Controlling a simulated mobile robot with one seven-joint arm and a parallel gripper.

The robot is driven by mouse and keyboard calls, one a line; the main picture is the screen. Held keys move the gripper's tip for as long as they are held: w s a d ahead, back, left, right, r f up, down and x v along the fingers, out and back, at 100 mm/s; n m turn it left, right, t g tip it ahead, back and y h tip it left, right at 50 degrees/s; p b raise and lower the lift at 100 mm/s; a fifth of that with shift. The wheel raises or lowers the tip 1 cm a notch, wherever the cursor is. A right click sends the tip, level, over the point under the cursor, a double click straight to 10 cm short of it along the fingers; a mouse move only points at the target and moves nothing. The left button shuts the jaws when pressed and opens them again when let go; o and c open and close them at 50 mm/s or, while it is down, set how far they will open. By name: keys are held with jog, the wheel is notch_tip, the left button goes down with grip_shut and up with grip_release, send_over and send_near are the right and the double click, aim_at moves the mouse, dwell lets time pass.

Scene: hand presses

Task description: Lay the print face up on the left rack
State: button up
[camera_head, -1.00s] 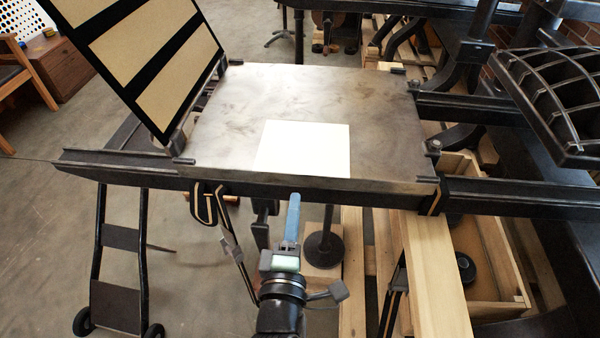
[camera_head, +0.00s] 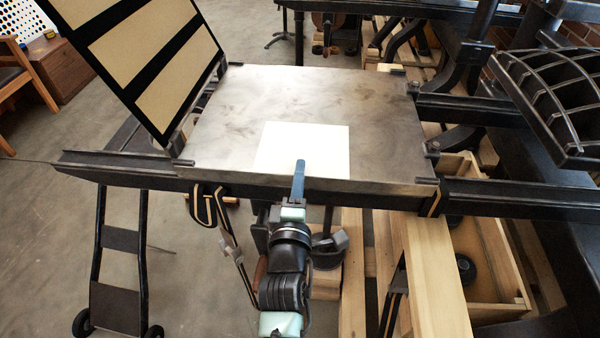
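The print (camera_head: 302,143) is a blank white sheet lying flat on the grey metal press bed (camera_head: 240,110), near its front edge. No image shows on its upper side. My gripper (camera_head: 300,165) reaches in from the bottom of the picture, with a blue finger tip over the front edge of the sheet. Only one blue finger shape shows, so I cannot see whether the fingers are apart or closed on the paper. The left rack is not clearly identifiable in this view.
A raised black frame with tan panels (camera_head: 150,50) stands hinged at the bed's left end. Dark rails (camera_head: 520,195) run along the front. A black ribbed casting (camera_head: 560,95) is at right. A wooden crate (camera_head: 490,230) and planks stand below right.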

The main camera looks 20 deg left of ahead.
jog(key=shift+c, duration=0.4)
grip_shut()
jog(key=shift+r, duration=0.1)
jog(key=s+d+r+p, duration=0.2)
jog(key=s+r+p, duration=0.3)
jog(key=s+p, duration=0.1)
jog(key=shift+s+r+p, duration=0.35)
jog(key=shift+s+r, duration=0.05)
dwell(0.6)
